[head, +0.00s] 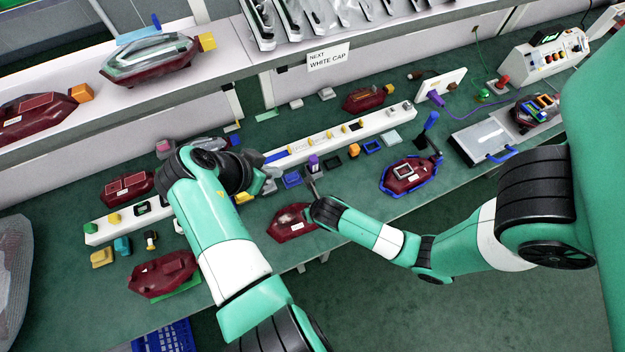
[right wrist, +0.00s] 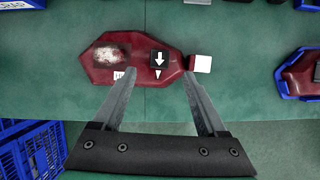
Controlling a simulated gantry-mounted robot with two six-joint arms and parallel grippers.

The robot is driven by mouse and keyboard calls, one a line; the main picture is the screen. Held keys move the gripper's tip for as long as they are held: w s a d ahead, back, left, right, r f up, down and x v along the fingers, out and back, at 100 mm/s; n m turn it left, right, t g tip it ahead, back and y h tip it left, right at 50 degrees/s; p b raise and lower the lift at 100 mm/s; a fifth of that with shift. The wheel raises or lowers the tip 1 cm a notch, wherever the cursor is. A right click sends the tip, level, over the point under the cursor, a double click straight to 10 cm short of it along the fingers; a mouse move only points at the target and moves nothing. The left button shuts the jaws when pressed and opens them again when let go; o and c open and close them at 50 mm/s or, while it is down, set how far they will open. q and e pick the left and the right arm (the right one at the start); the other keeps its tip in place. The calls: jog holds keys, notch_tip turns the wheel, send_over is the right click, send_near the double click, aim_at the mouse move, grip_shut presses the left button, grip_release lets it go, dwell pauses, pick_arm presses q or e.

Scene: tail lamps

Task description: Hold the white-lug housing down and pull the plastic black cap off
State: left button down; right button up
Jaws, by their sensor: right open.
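The dark red housing (head: 288,225) lies on the green bench, partly hidden by my right gripper in the head view. In the right wrist view the housing (right wrist: 125,70) shows a white lug (right wrist: 201,63) at its right end. A black cap (right wrist: 159,58) with a white arrow sits on its top, beside a scuffed pale patch. My right gripper (right wrist: 156,82) is open and empty, its fingertips over the housing's near edge, either side of the cap's column. My left gripper (head: 265,182) is beyond the housing, apart from it; its finger opening is not clear.
A sign (head: 328,58) reads "NEXT: WHITE CAP". A long white rack (head: 345,135) with small caps runs behind. A housing in a blue frame (head: 408,175) sits to the right, another red housing (head: 162,274) to the left. A blue crate (right wrist: 30,150) is below the bench edge.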

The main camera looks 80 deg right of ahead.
jog(key=x, duration=0.7)
jog(key=shift+a, duration=0.1)
grip_shut()
dwell(0.4)
